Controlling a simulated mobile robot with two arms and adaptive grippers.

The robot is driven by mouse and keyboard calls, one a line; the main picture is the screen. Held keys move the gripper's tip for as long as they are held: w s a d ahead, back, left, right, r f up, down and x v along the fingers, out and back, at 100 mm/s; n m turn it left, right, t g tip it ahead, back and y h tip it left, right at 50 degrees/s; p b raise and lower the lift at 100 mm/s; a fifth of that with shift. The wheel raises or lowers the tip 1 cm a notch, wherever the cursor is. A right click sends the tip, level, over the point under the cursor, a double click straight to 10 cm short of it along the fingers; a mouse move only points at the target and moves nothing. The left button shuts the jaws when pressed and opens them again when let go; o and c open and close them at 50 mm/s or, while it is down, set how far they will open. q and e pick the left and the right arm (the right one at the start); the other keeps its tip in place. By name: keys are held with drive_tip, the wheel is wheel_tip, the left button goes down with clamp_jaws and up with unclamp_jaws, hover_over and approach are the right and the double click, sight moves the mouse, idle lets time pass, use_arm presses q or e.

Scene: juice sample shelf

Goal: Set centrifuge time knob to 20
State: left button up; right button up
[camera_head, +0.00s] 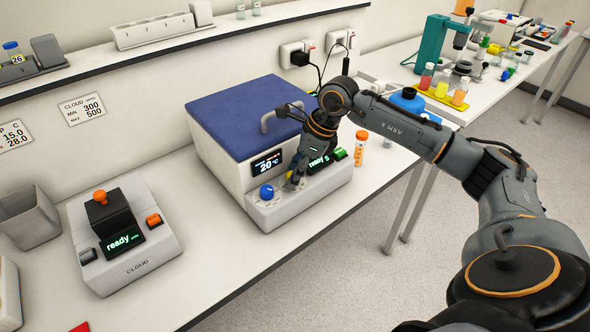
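The centrifuge (222,170) is a white box with a blue lid (240,110) and a grey handle. A second, green-lit display (319,161) reads "ready" with a digit that looks like 5. My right gripper (292,184) points down at the front ledge, just right of the blue knob. It covers the ledge there, so any knob beneath it is hidden. I cannot tell whether its fingers are open or touching something. My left gripper is not in view.
A CLOUD device (137,262) with an orange-topped black block stands left on the bench (215,262). An orange-capped tube (360,140) stands right of the centrifuge. A grey bin (28,222) is at far left. The bench between the two devices is clear.

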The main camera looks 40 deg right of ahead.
clamp_jaws()
drive_tip(key=shift+f+m+t+h+b, duration=0.15)
drive_tip(key=shift+m+t+h+b, duration=0.2)
drive_tip(key=shift+m+b, duration=0.85)
drive_tip(key=m+h+b, duration=0.1)
drive_tip(key=m+b, duration=0.1)
drive_tip(key=m, duration=0.1)
drive_tip(key=shift+a+m+t, duration=0.15)
drive_tip(key=shift+m+t, duration=0.2)
drive_tip(key=shift+m, duration=0.05)
drive_tip(key=m+h+b, duration=0.1)
drive_tip(key=m, duration=0.2)
drive_tip(key=shift+s+a+h+b, duration=0.1)
drive_tip(key=shift+h+b, duration=0.15)
drive_tip(key=shift+b, duration=0.1)
drive_tip(key=shift+r+m+h+b, duration=0.2)
drive_tip(key=shift+m+h+b, duration=0.3)
drive_tip(key=shift+m, duration=0.8)
